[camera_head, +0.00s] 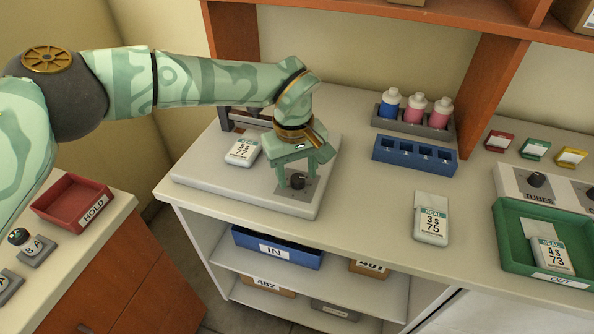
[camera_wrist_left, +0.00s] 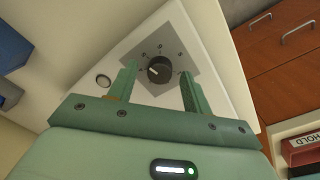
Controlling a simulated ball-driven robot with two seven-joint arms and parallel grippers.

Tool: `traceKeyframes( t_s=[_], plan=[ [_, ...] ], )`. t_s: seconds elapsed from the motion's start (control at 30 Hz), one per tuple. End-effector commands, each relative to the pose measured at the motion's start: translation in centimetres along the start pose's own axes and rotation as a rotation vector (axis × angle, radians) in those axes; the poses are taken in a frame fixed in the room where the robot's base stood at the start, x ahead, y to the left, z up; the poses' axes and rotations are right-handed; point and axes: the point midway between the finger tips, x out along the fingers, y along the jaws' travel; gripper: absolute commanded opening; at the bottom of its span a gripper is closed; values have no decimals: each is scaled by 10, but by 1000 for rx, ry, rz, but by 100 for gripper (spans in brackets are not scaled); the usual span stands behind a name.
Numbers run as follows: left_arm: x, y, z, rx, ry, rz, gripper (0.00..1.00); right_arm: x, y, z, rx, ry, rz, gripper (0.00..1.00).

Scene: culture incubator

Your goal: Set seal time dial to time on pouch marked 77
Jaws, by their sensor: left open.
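The seal time dial (camera_head: 298,181) is a black knob on a grey plate at the front right corner of the white sealer (camera_head: 240,191). In the left wrist view the dial (camera_wrist_left: 160,71) has marks around it, too small to read surely, and a pale pointer line towards the left. My left gripper (camera_head: 296,176) is open above the dial, its fingers on either side of it; in the wrist view the gripper (camera_wrist_left: 158,78) shows a gap to the knob on both sides. A white pouch (camera_head: 242,151) lies on the sealer; its lower number looks like 77, its time is unclear. My right gripper is not in view.
Another pouch (camera_head: 431,222) marked 3 s, 75 lies on the bench. A pouch (camera_head: 551,254) marked 4 s, 73 lies in the green OUT tray (camera_head: 519,264). A blue rack (camera_head: 414,154) and bottles stand behind. A red HOLD tray (camera_head: 68,220) is at left.

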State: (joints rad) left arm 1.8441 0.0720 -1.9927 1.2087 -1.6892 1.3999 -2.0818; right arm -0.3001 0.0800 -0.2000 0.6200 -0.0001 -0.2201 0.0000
Motion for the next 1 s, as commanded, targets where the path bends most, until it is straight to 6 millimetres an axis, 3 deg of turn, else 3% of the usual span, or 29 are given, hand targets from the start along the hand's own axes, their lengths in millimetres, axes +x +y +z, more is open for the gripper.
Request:
traceKeyframes(
  t_s=[0.17,0.4,0.6,0.77,1.0],
  plan=[
    [-36,1,0,-1,5,4,50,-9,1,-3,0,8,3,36],
    [-104,0,-1,-2,7,4,50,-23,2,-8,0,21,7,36],
    [-144,0,-1,-2,4,3,50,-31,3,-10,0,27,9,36],
    [-157,0,-1,-1,2,1,50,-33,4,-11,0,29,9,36],
    [-159,0,-1,-1,1,1,50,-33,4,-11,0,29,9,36]
  ],
)
